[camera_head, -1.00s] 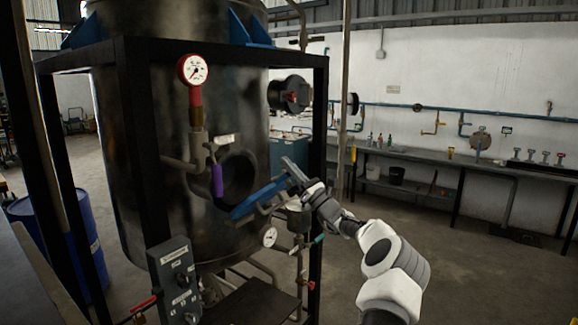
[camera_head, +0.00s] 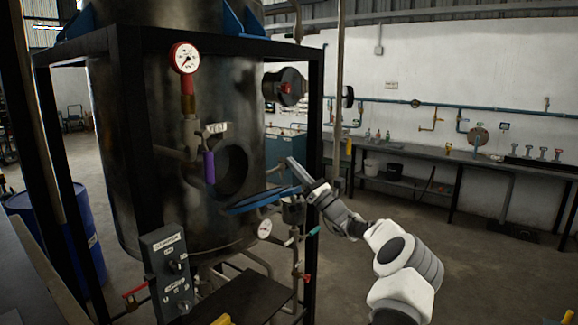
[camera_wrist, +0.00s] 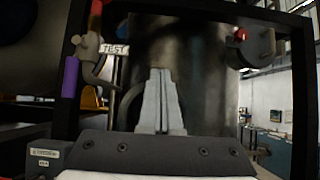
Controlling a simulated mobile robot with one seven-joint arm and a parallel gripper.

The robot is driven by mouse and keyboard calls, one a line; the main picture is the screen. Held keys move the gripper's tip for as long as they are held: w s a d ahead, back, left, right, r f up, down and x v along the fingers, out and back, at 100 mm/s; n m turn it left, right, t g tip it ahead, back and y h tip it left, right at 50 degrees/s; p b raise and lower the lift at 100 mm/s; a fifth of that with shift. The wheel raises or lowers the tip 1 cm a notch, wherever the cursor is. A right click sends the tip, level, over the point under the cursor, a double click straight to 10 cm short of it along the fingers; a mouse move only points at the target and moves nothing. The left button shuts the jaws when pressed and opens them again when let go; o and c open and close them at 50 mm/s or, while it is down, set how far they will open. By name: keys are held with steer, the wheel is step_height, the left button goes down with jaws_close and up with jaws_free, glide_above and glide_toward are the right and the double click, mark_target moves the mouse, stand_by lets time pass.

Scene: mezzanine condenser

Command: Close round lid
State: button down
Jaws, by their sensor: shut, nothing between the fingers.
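The round lid (camera_head: 258,200) is blue and shows nearly edge-on in the head view, swung out from the tank. It is below and right of the round dark opening (camera_head: 232,170) in the tank wall, which is uncovered. Whether the fingers touch the lid cannot be told. In the wrist view the closed fingers (camera_wrist: 160,75) point toward the dark tank wall. The lid cannot be made out there.
The dark tank (camera_head: 125,170) stands inside a black frame (camera_head: 316,120). A purple-handled valve (camera_head: 209,167) hangs left of the opening, under a red gauge (camera_head: 186,58). A control box (camera_head: 168,275) and a small gauge (camera_head: 265,228) are below. Open floor lies to the right.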

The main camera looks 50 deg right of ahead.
steer(key=s+b, duration=0.1)
steer(key=s, duration=0.6)
steer(key=shift+s+d, duration=0.3)
steer(key=shift+s, duration=0.1)
steer(key=shift+f, duration=0.1)
